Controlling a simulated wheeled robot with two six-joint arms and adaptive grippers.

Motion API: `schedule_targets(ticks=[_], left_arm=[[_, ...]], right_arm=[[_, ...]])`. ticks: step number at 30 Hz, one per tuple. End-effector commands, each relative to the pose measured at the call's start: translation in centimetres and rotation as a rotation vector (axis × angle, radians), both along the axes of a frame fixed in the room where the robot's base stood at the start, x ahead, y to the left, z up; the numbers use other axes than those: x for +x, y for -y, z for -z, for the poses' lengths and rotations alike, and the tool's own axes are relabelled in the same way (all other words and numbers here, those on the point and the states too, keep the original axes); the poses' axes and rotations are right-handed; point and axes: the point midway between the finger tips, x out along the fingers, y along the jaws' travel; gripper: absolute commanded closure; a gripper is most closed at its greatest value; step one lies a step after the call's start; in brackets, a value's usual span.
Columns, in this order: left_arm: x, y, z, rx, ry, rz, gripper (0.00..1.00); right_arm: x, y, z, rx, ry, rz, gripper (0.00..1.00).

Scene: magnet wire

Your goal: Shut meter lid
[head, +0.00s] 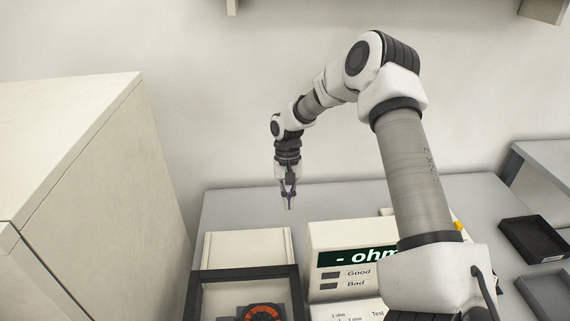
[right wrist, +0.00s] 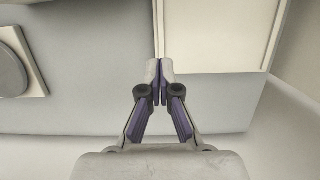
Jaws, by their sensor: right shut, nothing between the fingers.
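The meter (head: 340,236) is a cream box with a dark screen reading "- ohm" and Good and Bad marks, partly hidden behind my right arm. To its left, a cream panel (head: 248,247), seemingly the raised lid, stands behind a black-framed bay (head: 199,295) with an orange ring (head: 262,313) in it. My right gripper (head: 289,207) points down behind and above the panel's right end. In the right wrist view my right gripper (right wrist: 158,69) is shut and empty, its tips near the edge of a cream panel (right wrist: 215,35). Whether they touch cannot be told. My left gripper is out of view.
A tall cream cabinet (head: 110,170) stands at the left. Dark trays (head: 533,239) lie at the right. The grey table (head: 235,207) is bare behind the panel, with a wall behind it. A pale square with a grey disc (right wrist: 8,72) shows in the right wrist view.

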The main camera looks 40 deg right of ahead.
Motion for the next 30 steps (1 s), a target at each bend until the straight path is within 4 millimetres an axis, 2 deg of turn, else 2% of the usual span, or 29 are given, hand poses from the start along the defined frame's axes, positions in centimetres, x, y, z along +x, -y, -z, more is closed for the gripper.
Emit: schedule_targets(ticks=[4, 8, 10, 13, 16, 18, 19, 22, 26, 30], left_arm=[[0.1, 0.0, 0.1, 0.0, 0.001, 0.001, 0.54], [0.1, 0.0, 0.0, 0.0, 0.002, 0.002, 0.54], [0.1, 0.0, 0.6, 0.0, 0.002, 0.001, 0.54], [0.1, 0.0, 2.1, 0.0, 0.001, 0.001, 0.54], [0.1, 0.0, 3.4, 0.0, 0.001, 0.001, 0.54], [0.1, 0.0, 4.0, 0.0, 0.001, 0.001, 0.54], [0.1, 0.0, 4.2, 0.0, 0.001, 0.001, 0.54], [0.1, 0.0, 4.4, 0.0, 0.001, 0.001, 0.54], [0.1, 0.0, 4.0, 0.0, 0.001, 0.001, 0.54], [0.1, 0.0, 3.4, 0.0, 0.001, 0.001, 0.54]], right_arm=[[-0.1, 0.0, -0.3, 0.003, -0.007, 0.001, 1.0], [0.1, -1.5, -1.2, 0.069, -0.031, 0.061, 1.0], [1.6, -4.1, -2.2, 0.108, -0.046, 0.094, 1.0], [4.4, -9.8, -3.0, 0.143, -0.069, 0.103, 1.0], [6.4, -15.3, -2.8, 0.146, -0.085, 0.076, 1.0], [7.2, -18.1, -2.2, 0.128, -0.091, 0.046, 1.0], [7.3, -18.8, -1.8, 0.114, -0.092, 0.029, 1.0], [7.2, -20.0, -1.1, 0.087, -0.103, -0.001, 1.0], [6.8, -20.1, -0.2, 0.087, -0.108, -0.001, 1.0], [6.0, -20.7, 2.0, 0.088, -0.111, -0.001, 1.0]])
